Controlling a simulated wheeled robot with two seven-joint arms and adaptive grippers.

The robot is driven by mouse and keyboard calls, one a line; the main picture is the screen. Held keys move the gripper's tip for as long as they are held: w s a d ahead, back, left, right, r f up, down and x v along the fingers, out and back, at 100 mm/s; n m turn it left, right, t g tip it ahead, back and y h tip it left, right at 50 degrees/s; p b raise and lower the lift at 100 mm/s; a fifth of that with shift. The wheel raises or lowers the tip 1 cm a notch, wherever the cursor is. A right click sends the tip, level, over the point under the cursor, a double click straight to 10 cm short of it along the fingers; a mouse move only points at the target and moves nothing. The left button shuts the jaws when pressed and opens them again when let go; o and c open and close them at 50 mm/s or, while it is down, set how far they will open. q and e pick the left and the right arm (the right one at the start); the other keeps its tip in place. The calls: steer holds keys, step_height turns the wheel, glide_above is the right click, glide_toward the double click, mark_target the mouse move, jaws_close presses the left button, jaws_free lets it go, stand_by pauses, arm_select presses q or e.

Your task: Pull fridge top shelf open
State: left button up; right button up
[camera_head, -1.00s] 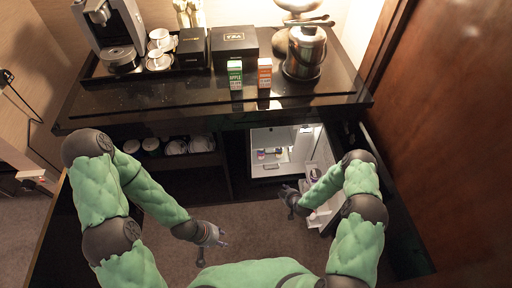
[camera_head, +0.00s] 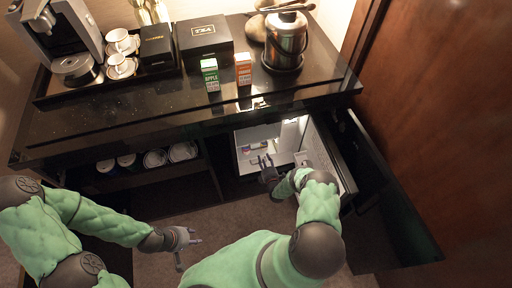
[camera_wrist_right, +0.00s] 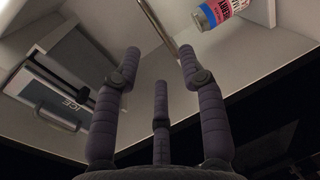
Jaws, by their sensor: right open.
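The fridge (camera_head: 240,155) stands open in the cabinet under the counter, its white inside lit. My right gripper (camera_head: 266,162) is open and empty at the fridge opening. In the right wrist view, its spread fingers (camera_wrist_right: 159,65) point into the fridge. A thin metal bar (camera_wrist_right: 155,22), which looks like a shelf's front edge, runs between and beyond the fingertips; I cannot tell whether they touch. The rest of the top shelf is hard to make out. My left gripper (camera_head: 182,243) is open and empty, low, left of the fridge.
The fridge door (camera_head: 330,150) and a dark cabinet door (camera_head: 390,205) stand open on the right. An ICE compartment (camera_wrist_right: 55,95) and a labelled bottle (camera_wrist_right: 217,12) show inside the fridge. The dark counter (camera_head: 120,120) overhangs above, carrying small cartons and a kettle.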

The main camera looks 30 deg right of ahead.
steer(key=shift+b+x, duration=2.05)
steer(key=shift+x, duration=2.7)
jaws_close()
